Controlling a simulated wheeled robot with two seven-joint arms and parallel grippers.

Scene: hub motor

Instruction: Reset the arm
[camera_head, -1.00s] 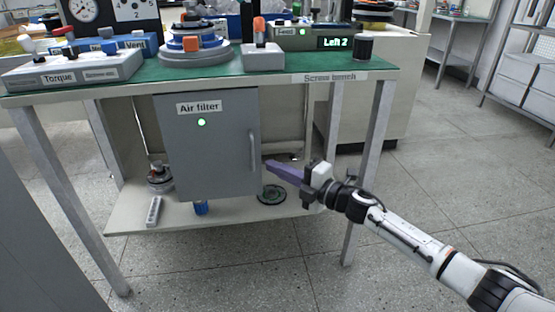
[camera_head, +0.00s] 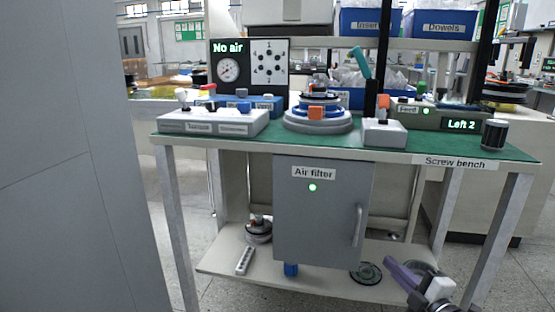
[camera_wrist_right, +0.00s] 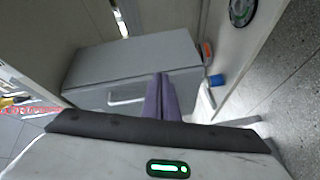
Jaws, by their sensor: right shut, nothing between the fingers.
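My right gripper (camera_head: 404,276) has purple fingers and shows at the lower right of the head view, by the front of the lower shelf and to the right of the grey air filter cabinet (camera_head: 320,225). Its fingers are together with nothing between them. In the right wrist view the shut fingers (camera_wrist_right: 162,98) point at the cabinet (camera_wrist_right: 130,65) and overlap its face in the picture, beside the handle (camera_wrist_right: 127,100). I cannot tell contact there. The cabinet door is shut and its green light is on. My left gripper is not in view.
The screw bench (camera_head: 475,160) has a green top with a hub motor fixture (camera_head: 318,118), a grey torque box (camera_head: 213,122) and a black knob (camera_head: 494,134). A gauge panel (camera_head: 249,65) reads "No air". A grey panel (camera_head: 70,160) fills the left.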

